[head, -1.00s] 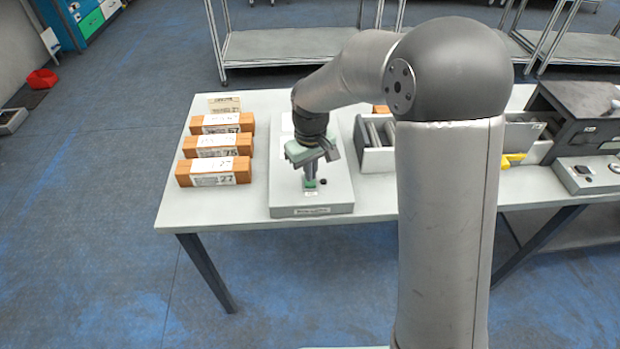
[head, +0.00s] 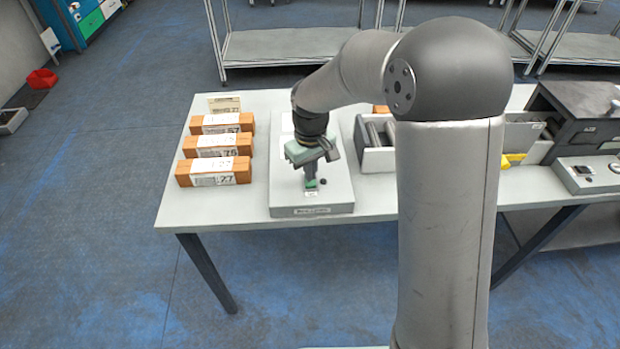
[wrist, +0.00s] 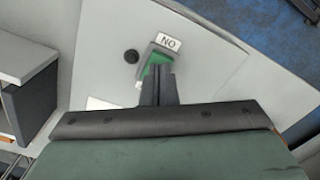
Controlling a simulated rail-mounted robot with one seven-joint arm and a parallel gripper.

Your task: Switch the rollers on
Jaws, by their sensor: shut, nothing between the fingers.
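The roller unit (head: 337,190) is a grey box with a sloping top on the table. In the wrist view, a green rocker switch (wrist: 155,62) sits on its panel beside a label (wrist: 168,41) that reads "ON" upside down. My gripper (head: 311,184) is shut and empty, pointing down at the switch. In the wrist view its fingertips (wrist: 158,72) overlap the lower part of the switch and hide it. I cannot tell whether they touch it or which way the rocker is tipped.
Several boxes (head: 216,144) with white labels stand in a row left of the unit.

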